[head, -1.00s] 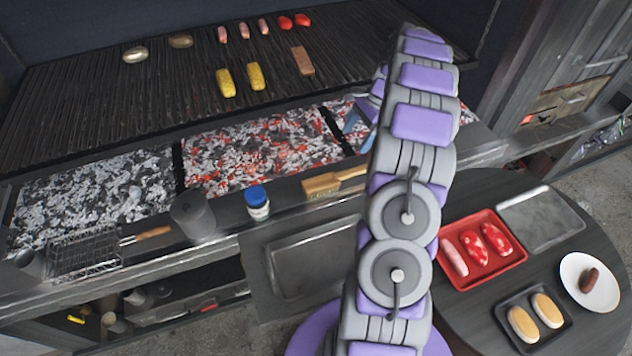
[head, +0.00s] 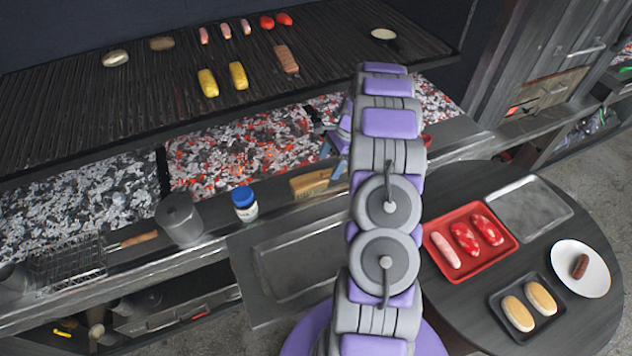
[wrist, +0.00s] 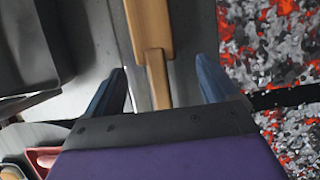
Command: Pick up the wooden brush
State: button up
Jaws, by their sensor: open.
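The wooden brush (head: 311,183) lies on the grill's front ledge, just left of my arm in the head view. Its right part is hidden behind my arm. In the wrist view the wooden brush (wrist: 150,35) points toward me, with its narrower handle (wrist: 158,82) reaching between the two blue fingers. My gripper (wrist: 164,80) is open, with one finger on each side of the handle and gaps visible on both sides. In the head view my gripper (head: 336,152) is mostly hidden by my arm, with a bluish part showing above the ledge.
Glowing coals (head: 240,150) lie behind the ledge, under the grill grate (head: 130,95) with food. A blue-capped jar (head: 244,204) and a grey cup (head: 180,218) stand left of the brush. A round table (head: 460,300) with a red tray (head: 436,228) is at the right.

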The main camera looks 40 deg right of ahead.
aim_at(324, 173)
jog(key=shift+s+a+b+x, duration=0.15)
jog(key=shift+b+x, duration=0.25)
jog(key=shift+x, duration=0.95)
jog(key=shift+s+a+b+x, duration=0.15)
jog(key=shift+b+x, duration=0.2)
jog(key=shift+x, duration=1)
jog(key=shift+w+r, duration=0.1)
jog(key=shift+r, duration=0.05)
jog(key=c, duration=1.3)
jog(key=shift+r+p, duration=1.05)
jog(key=shift+r, duration=4)
